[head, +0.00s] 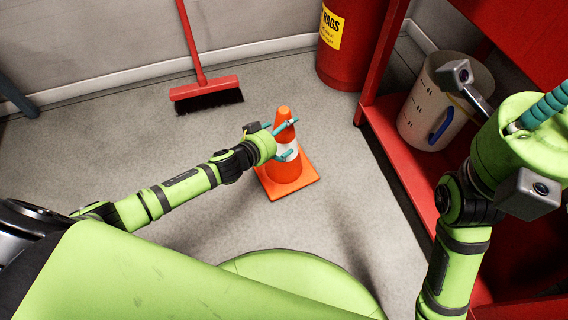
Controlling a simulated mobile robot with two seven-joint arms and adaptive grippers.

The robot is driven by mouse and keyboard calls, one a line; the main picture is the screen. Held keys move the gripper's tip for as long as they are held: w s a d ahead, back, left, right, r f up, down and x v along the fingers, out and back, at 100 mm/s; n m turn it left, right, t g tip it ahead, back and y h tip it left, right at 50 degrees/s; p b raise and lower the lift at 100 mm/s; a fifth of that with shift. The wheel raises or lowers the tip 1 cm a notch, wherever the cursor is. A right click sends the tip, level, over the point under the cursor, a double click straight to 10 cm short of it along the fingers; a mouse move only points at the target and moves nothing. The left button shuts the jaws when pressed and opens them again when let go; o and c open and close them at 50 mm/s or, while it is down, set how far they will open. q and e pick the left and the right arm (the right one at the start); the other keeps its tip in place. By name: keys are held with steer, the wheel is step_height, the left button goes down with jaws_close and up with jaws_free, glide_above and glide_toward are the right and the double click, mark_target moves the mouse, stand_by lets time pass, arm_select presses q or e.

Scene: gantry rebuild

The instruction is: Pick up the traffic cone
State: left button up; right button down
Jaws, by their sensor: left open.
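The orange traffic cone (285,172) with a white band stands upright on its square orange base on the grey floor, in the middle of the head view. My left gripper (289,139) reaches in from the left at the cone's upper part. Its teal fingers are open, one across the cone near the top and one lower at the white band. I cannot tell whether they touch it. My right arm (461,255) is at the right edge, away from the cone. A teal ribbed part shows at its end, but its jaw state is unclear.
A red broom (206,88) with black bristles rests by the back wall. A red bin (350,45) with a yellow label stands behind. A red shelf (395,160) at the right holds a whitish bucket (425,115) with a blue handle. The floor left of the cone is clear.

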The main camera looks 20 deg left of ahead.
arm_select(q)
steer(key=shift+b+x, duration=0.3)
steer(key=shift+x, duration=0.75)
steer(key=c, duration=1.6)
steer(key=shift+o, duration=0.2)
steer(key=shift+w+r, duration=0.1)
steer(key=shift+r, duration=0.1)
